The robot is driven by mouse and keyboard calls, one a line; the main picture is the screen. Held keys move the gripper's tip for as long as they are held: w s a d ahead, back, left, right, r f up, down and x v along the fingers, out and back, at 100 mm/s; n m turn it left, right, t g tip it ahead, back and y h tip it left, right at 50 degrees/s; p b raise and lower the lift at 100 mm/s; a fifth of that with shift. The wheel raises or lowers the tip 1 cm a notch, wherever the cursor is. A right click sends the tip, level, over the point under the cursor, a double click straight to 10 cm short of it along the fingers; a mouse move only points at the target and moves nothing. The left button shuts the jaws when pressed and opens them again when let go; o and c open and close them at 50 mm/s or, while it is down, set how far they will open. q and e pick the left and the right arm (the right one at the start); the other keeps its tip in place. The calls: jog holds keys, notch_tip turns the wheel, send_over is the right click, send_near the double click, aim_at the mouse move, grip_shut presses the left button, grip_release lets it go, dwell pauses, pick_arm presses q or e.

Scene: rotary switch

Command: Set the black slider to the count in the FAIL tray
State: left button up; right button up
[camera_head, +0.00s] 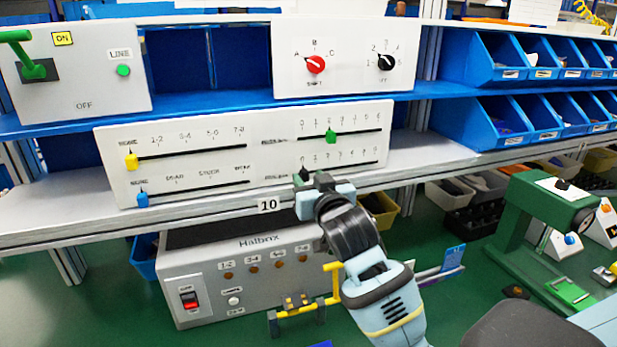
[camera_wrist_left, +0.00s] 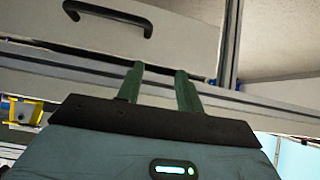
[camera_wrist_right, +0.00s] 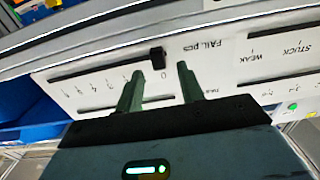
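The black slider (camera_head: 305,174) is at the left end of the lower right scale on the white panel (camera_head: 115,160). In the right wrist view, the black slider (camera_wrist_right: 157,58) stands beside the 0 mark of the FAIL pcs scale. My right gripper (camera_head: 311,178) is at this slider. Its fingers (camera_wrist_right: 159,70) are apart, with the knob between or just beyond the tips; I cannot tell whether they touch. My left gripper (camera_wrist_left: 159,68) is open and empty, near a grey front with a black handle (camera_wrist_left: 110,14). I cannot make out a tray marked FAIL.
The green slider (camera_head: 331,135), yellow slider (camera_head: 131,161) and blue slider (camera_head: 142,198) share the panel. A dial box (camera_head: 345,75) stands on the shelf above. A grey Halbrox box (camera_head: 200,265) is below. A green machine (camera_head: 515,225) stands right.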

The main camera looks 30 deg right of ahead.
jog(key=shift+x, duration=0.85)
grip_shut()
jog(key=shift+d, duration=0.1)
